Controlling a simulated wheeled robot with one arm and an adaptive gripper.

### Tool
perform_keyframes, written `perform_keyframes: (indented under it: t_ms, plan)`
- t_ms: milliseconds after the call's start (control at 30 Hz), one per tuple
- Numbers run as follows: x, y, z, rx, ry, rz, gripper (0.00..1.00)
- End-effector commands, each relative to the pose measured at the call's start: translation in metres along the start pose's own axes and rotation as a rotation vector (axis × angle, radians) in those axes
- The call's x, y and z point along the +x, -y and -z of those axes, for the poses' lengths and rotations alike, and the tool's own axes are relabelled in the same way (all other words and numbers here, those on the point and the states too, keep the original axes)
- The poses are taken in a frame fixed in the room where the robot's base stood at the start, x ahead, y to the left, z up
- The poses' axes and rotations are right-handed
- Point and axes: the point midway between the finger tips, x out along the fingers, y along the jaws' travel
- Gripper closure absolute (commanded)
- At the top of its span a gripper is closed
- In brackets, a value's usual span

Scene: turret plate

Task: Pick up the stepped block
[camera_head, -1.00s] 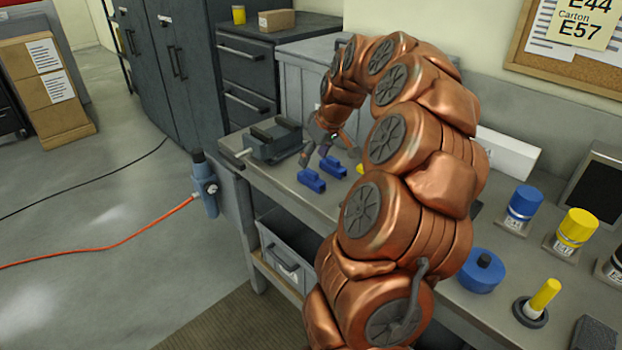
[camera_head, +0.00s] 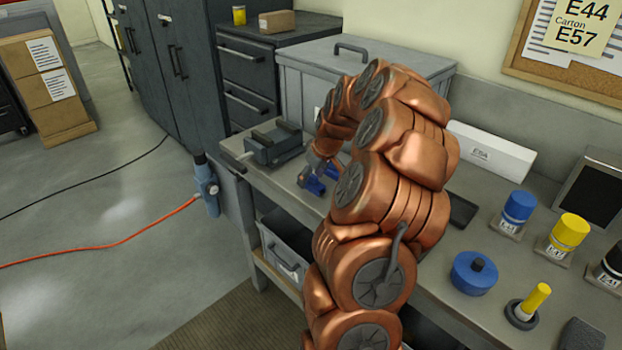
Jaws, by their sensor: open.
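A small blue block (camera_head: 315,187) lies on the workbench, right of the grey vise. It may be the stepped block, but it is too small and too covered to make out its shape. A second blue piece (camera_head: 333,170) shows just behind, partly hidden by my arm. My gripper (camera_head: 312,178) is open and points down at the front blue block, its fingers close over or beside it. I cannot tell whether they touch it.
The grey vise (camera_head: 272,146) stands left of my gripper at the bench end. A white box (camera_head: 490,150), blue bottle (camera_head: 517,208), yellow bottle (camera_head: 568,234) and round blue piece (camera_head: 475,272) stand to the right. My arm covers the bench middle.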

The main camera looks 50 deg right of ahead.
Motion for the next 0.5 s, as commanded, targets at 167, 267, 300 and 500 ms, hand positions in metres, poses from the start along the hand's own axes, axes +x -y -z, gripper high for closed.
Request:
perform_keyframes:
  t_ms: [167,267,300,500]
  plan:
    - [0.0002,-0.0003,0.0003,0.000,-0.002,-0.001,0.39]
    - [0.0000,-0.0004,0.0004,0.000,-0.002,-0.001,0.47]
    - [0.0000,-0.0004,0.0004,0.000,-0.002,-0.001,0.51]
    - [-0.0002,-0.0004,0.0005,0.000,-0.002,-0.002,0.72]
